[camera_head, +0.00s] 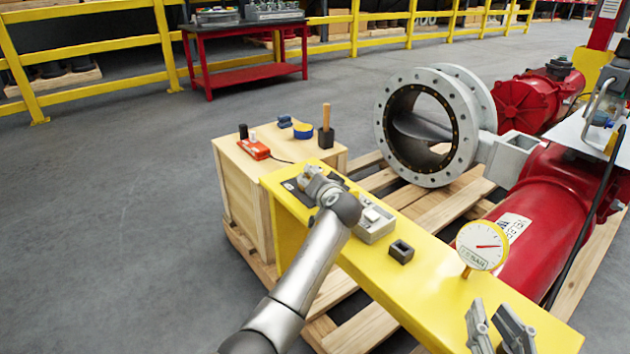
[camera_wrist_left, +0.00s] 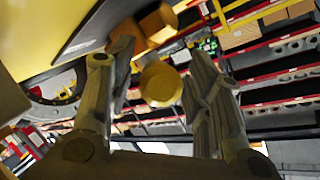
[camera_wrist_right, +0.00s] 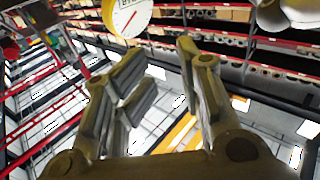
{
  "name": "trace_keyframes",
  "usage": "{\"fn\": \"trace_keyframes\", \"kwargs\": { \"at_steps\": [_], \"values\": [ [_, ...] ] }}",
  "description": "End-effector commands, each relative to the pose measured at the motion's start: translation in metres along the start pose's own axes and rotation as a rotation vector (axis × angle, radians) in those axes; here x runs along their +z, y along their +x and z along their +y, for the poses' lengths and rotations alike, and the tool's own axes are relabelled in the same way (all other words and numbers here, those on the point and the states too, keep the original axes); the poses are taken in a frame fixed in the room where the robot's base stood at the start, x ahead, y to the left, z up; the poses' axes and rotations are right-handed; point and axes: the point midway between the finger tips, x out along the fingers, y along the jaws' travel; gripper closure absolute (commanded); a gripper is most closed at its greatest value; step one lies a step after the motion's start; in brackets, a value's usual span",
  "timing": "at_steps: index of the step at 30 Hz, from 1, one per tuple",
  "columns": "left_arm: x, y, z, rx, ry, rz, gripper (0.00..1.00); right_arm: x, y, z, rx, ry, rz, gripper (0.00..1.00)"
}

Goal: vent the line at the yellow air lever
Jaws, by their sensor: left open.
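In the left wrist view a yellow, round-ended piece (camera_wrist_left: 160,85) lies between the two fingers of my left gripper (camera_wrist_left: 158,62), with gaps on both sides. It looks like the end of the yellow air lever. An orange-yellow fitting (camera_wrist_left: 158,24) shows just above it. In the head view my left gripper (camera_head: 314,182) is over the far end of the yellow beam, and it and its arm hide the lever. My left gripper is open. My right gripper (camera_head: 491,308) is open and empty above the beam's near end.
The yellow beam (camera_head: 432,290) carries a grey box (camera_head: 374,224), a small dark block (camera_head: 401,251) and a pressure gauge (camera_head: 481,245) with a red needle. A wooden crate (camera_head: 245,205) with small tools stands at left. The red actuator (camera_head: 545,225) and grey valve (camera_head: 455,160) are at right.

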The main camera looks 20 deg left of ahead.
Motion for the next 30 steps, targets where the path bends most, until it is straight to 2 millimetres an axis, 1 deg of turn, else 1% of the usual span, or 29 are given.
{"fn": "trace_keyframes", "kwargs": {
  "at_steps": [1,3,8,11,18,22,27,30],
  "values": [
    [0.000,0.000,0.001,0.001,0.000,0.000,0.54,0.012,-0.001,-0.001,-0.002,0.003,-0.026,0.67],
    [0.001,0.000,0.001,0.001,0.000,0.000,0.54,0.021,-0.005,-0.005,-0.012,0.006,-0.049,0.67],
    [0.000,-0.006,0.002,0.002,-0.001,0.002,0.54,0.018,-0.005,-0.006,-0.015,0.007,-0.043,0.67],
    [0.000,-0.016,0.002,0.003,-0.002,0.001,0.54,0.017,-0.005,-0.005,-0.014,0.007,-0.041,0.67],
    [0.000,-0.049,0.002,0.001,-0.002,0.001,0.54,0.016,-0.005,-0.005,-0.013,0.008,-0.038,0.67],
    [0.000,-0.063,0.001,0.000,-0.001,0.000,0.54,0.016,-0.005,-0.005,-0.013,0.008,-0.037,0.67],
    [0.000,-0.072,0.001,0.000,-0.001,-0.001,0.54,0.016,-0.005,-0.005,-0.013,0.008,-0.036,0.67],
    [0.000,-0.073,0.001,-0.001,0.000,-0.002,0.54,0.016,-0.005,-0.005,-0.013,0.008,-0.036,0.67]
  ]
}}
